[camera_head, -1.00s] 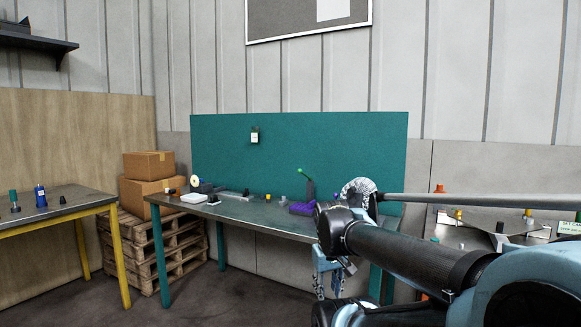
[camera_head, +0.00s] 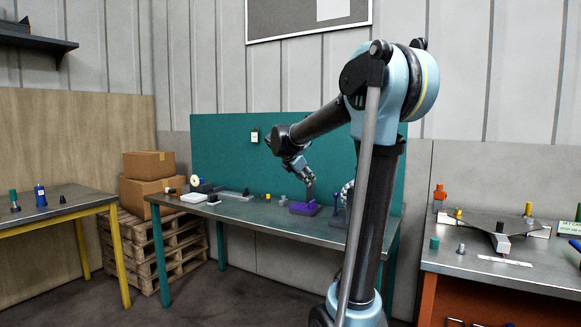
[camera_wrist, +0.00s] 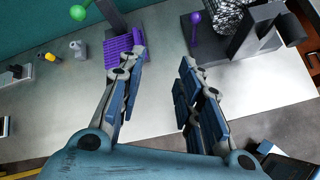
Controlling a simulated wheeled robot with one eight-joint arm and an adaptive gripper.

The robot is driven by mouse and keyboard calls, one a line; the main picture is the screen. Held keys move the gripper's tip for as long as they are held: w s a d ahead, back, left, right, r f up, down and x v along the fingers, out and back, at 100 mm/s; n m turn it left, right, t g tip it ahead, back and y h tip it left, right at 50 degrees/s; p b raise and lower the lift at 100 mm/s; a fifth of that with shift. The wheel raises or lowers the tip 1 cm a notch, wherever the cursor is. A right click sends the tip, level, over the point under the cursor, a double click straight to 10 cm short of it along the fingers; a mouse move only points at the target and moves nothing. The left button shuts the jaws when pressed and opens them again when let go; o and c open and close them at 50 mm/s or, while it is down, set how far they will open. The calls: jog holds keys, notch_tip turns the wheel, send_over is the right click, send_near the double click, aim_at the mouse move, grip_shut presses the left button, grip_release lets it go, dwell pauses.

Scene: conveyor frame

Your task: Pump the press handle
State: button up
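My gripper (camera_wrist: 162,62) is open and empty, its two fingers apart above the bare metal top of the teal-legged bench. It also shows in the head view (camera_head: 308,181), near the purple block. In the wrist view, a device with a purple ribbed block (camera_wrist: 124,46) stands ahead of the left finger. A green ball knob (camera_wrist: 78,12) shows at its left, the likely press handle; its link to the device is partly out of frame. A purple ball knob on a short lever (camera_wrist: 194,20) stands right of it on a dark base. Neither knob is touched.
A grey mesh roll (camera_wrist: 230,14) and dark angular block (camera_wrist: 268,36) stand at upper right. Small fittings (camera_wrist: 77,48) lie left. In the head view, a tool-covered table (camera_head: 480,262) is right, another (camera_head: 55,212) left. The near bench top is clear.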

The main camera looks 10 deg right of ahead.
jog(key=w+a+r+n+t, duration=0.1)
jog(key=w+a+r+n, duration=0.15)
jog(key=w, duration=0.25)
jog(key=w+a+r+n+t, duration=0.1)
jog(key=w+a+n, duration=0.1)
jog(key=w+n, duration=0.3)
jog(key=w+d+f+m, duration=0.1)
jog(key=w+d+f, duration=0.2)
jog(key=w, duration=0.2)
jog(key=shift+w+d+f+h, duration=0.3)
jog(key=shift+w+d, duration=0.05)
jog(key=shift+d, duration=0.05)
jog(key=shift+w+d+f+m, duration=0.15)
jog(key=shift+w+m, duration=0.1)
jog(key=shift+c, duration=0.6)
jog(key=shift+s, duration=0.1)
jog(key=c, duration=0.6)
